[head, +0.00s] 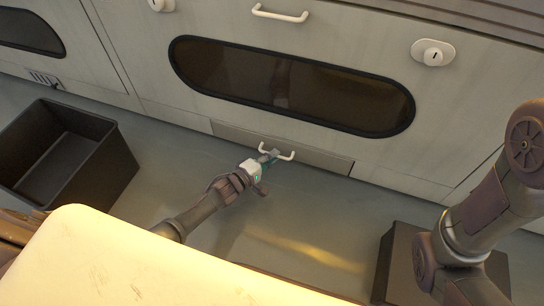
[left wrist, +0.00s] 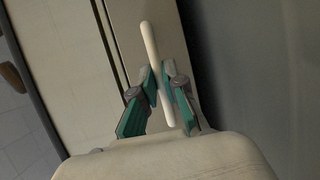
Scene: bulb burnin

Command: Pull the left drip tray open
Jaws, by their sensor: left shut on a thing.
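The drip tray's grey front (head: 325,163) is a long low panel at the foot of the pale cabinet, under a dark oval window. Its white bar handle (head: 291,155) shows in the head view and also in the left wrist view (left wrist: 149,40). My left gripper (head: 268,157) is shut on this handle, towards its left end in the head view. In the left wrist view its teal fingers (left wrist: 161,92) lie on both sides of the bar. The tray front looks about flush with the cabinet; its inside is hidden. My right arm shows at the right, its gripper out of view.
A black open bin (head: 110,150) stands on the floor at the left. A dark box (head: 398,255) is at the lower right, partly behind my right arm. Floor before the tray is clear.

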